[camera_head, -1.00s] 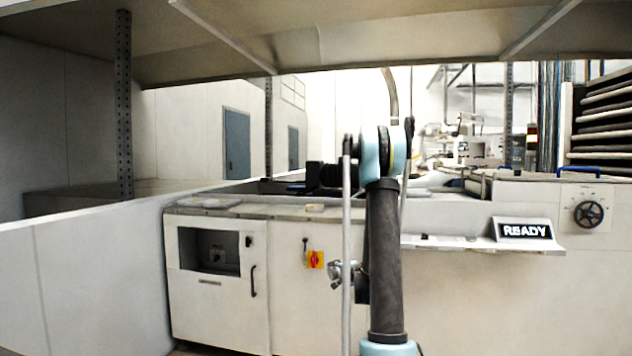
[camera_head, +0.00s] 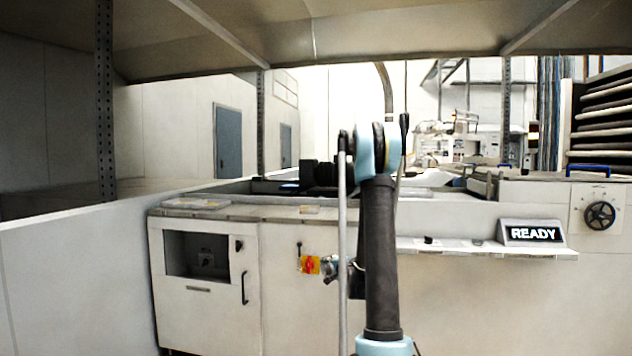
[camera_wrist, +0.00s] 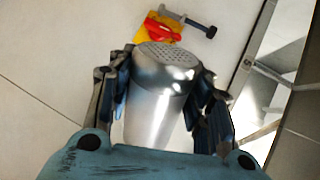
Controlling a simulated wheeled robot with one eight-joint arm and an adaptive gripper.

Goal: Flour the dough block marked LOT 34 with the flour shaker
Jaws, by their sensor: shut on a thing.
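The flour shaker is a silver metal cylinder with a perforated domed top (camera_wrist: 160,85), seen in the wrist view. My gripper (camera_wrist: 163,100) is shut on the shaker, one dark finger on each side of it. The holed top points away from the wrist, toward the upper part of the picture. No dough block and no LOT 34 mark can be made out in either view.
A white machine front (camera_head: 299,260) with a red and yellow switch (camera_head: 310,265) stands ahead; the switch also shows in the wrist view (camera_wrist: 162,28). A low white wall (camera_head: 80,270) runs along the left.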

